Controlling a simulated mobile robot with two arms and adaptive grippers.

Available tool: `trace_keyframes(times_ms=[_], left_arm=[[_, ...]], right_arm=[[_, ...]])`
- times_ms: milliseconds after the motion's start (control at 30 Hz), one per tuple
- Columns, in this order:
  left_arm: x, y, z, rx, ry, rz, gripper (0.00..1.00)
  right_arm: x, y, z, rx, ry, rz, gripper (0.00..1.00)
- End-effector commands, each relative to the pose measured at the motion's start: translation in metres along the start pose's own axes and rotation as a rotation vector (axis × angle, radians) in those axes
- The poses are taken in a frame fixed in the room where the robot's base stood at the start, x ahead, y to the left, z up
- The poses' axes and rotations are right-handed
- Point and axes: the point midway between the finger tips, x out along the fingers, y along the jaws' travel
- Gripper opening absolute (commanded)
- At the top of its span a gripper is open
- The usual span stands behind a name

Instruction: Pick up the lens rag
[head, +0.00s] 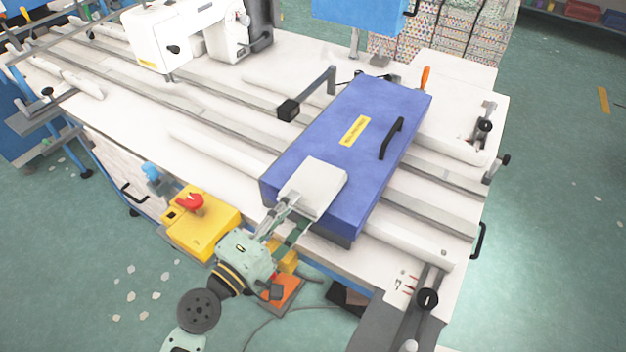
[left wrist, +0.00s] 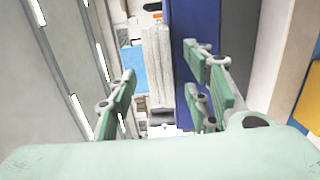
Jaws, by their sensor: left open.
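The lens rag (head: 313,187) is a pale grey, flat square. It lies on the near left part of the blue box (head: 385,105), over its near edge. My left gripper (head: 290,218) is at the rag's near side, with its fingers apart and pointing towards it. In the left wrist view, a pale upright strip (left wrist: 158,72), which looks like the rag, shows between the open fingers (left wrist: 160,92), beside a blue face. My right gripper is not in view.
The blue box stands on a white table (head: 130,105) with long rails. A yellow box with a red button (head: 203,222) hangs at the table's front edge, left of my gripper.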

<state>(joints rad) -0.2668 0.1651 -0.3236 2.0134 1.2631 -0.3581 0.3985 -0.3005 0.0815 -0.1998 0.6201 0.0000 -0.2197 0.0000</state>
Motion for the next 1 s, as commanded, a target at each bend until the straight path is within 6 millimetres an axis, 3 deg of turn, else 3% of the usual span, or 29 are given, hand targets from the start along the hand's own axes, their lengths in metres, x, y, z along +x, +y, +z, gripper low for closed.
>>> trace_keyframes(times_ms=[100, 367, 867, 1000], left_arm=[[0.012, 0.0017, 0.0001, -0.001, 0.0, 0.001, 0.45], [0.0138, -0.0004, 0.0003, 0.001, -0.001, -0.001, 0.45], [0.0134, -0.0006, 0.0002, 0.001, -0.001, -0.002, 0.02], [0.0134, -0.0005, 0.0001, 0.001, -0.001, -0.002, 0.0]], right_arm=[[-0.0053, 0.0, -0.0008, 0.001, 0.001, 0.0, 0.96], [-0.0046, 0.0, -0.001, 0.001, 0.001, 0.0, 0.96], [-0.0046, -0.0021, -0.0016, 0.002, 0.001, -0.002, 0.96], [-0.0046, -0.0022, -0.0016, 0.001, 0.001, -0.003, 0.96]])
